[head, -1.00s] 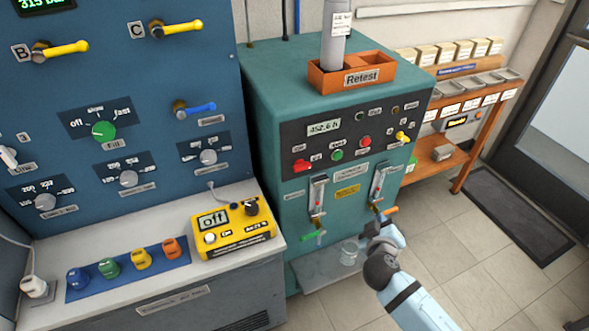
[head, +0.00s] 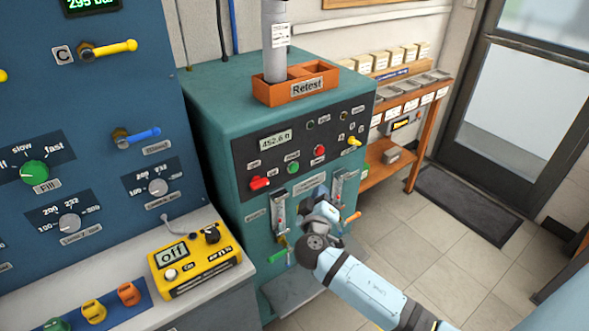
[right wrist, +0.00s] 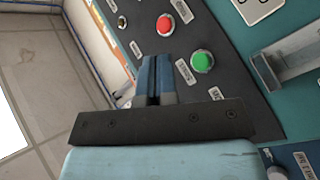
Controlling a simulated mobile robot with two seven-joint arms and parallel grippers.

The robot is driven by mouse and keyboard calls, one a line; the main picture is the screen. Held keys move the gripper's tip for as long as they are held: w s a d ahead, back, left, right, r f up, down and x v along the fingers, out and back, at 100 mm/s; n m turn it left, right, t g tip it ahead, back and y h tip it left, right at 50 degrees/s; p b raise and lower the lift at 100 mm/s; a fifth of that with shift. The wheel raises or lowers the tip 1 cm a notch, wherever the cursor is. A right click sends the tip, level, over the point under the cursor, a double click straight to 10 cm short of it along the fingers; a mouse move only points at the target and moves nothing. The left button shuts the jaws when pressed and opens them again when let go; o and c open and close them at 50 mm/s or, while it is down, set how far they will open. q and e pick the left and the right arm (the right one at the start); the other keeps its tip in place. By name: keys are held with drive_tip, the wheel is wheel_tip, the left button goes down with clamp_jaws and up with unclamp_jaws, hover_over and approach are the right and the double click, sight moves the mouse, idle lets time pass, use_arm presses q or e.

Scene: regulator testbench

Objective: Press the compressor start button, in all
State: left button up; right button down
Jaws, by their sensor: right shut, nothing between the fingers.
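The teal compressor cabinet (head: 215,120) stands in the middle of the head view with a dark control panel. On the panel are a green button (head: 293,168), a red button (head: 319,150) and a red knob (head: 259,183). My right gripper (head: 322,207) is shut and empty, in front of the cabinet below the buttons. In the right wrist view, its closed fingers (right wrist: 156,75) show beside the green button (right wrist: 202,62) and the red button (right wrist: 165,25), apparently apart from both. The small labels are too blurred to read. My left gripper is out of view.
An orange Retest tray (head: 268,93) holding a grey cylinder (head: 276,40) is on the cabinet top. A yellow meter (head: 195,262) sits on the left bench. Open floor lies right.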

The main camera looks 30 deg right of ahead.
sight(294, 168)
use_arm(q)
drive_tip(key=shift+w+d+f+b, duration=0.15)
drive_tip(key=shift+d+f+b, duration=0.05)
drive_tip(key=shift+b, duration=0.6)
use_arm(e)
drive_tip(key=w, duration=0.7)
drive_tip(key=shift+a, duration=0.3)
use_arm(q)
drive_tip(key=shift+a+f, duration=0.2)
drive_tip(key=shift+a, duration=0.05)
use_arm(e)
drive_tip(key=shift+w, duration=0.1)
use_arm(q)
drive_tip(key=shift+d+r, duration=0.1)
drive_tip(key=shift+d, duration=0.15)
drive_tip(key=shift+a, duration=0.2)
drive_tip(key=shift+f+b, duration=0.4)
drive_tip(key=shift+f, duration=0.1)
use_arm(e)
drive_tip(key=shift+w, duration=0.45)
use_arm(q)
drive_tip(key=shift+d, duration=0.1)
